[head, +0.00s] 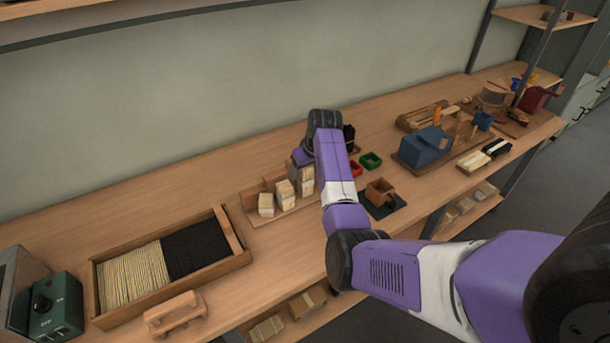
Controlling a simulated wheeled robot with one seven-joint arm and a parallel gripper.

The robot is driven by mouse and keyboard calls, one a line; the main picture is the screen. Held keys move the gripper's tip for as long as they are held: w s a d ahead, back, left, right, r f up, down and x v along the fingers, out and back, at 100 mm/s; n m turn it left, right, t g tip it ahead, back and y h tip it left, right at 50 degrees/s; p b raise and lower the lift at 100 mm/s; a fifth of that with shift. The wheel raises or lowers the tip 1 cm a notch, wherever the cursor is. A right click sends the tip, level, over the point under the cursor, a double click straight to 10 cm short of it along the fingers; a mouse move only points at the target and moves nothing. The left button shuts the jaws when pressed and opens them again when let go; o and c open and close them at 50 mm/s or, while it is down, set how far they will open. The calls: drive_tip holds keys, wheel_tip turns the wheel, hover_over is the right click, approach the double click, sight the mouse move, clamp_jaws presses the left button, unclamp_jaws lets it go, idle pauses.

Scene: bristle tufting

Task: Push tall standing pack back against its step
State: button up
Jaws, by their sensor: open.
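A small wooden stepped rack (251,203) stands on the bench left of my forearm. Several pale bristle packs stand along it: a short one (266,205) at left, a taller one (284,194) in the middle, and another tall one (303,183) at right. The low wooden steps show behind them; I cannot tell the exact gap between each pack and its step. My gripper (302,162) is open and points down just above or behind the right-hand pack. Its fingertips are too small and partly hidden to make out, and I cannot tell whether they touch the pack.
A wooden tray (240,262) with pale and black bristles lies at left, with a wooden handle piece (175,313) in front. The wall is close behind.

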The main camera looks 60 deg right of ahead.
drive_tip(key=v, duration=0.2)
drive_tip(key=s+v, duration=0.1)
drive_tip(key=v, duration=0.1)
drive_tip(key=shift+r, duration=0.25)
drive_tip(key=shift+s+f, duration=0.1)
drive_tip(key=shift+s, duration=0.05)
idle(0.9)
